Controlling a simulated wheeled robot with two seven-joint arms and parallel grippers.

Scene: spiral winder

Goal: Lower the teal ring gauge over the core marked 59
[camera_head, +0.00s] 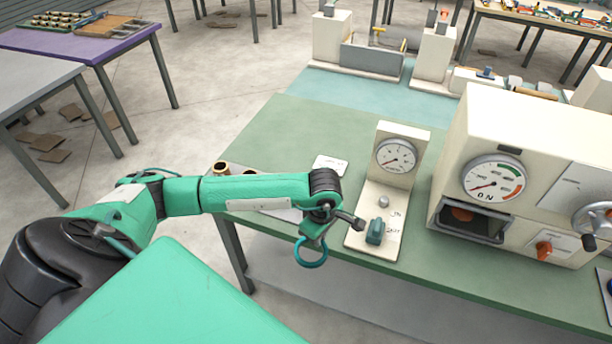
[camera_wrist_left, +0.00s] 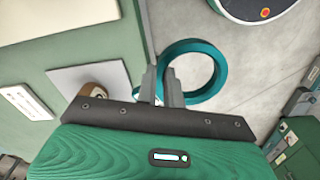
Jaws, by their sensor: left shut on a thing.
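The teal ring gauge (camera_head: 312,265) hangs from my left gripper (camera_head: 314,238), just off the near edge of the green bench in the head view. It also shows in the left wrist view (camera_wrist_left: 221,74), pinched at one side between the closed fingers of my left gripper (camera_wrist_left: 164,86). Two brown cores show behind my left arm: one at the bench's left edge (camera_head: 221,169), the other partly hidden (camera_head: 250,172). A brown core also shows on a pale plate in the left wrist view (camera_wrist_left: 98,97), partly hidden by the gripper body. No number is legible. My right gripper is out of view.
A dial gauge stand (camera_head: 405,135) with a teal knob stands right of my left gripper. A large cream machine (camera_head: 540,140) stands farther right. A white card (camera_head: 330,165) lies behind my arm. The bench's back left surface (camera_head: 290,125) is clear.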

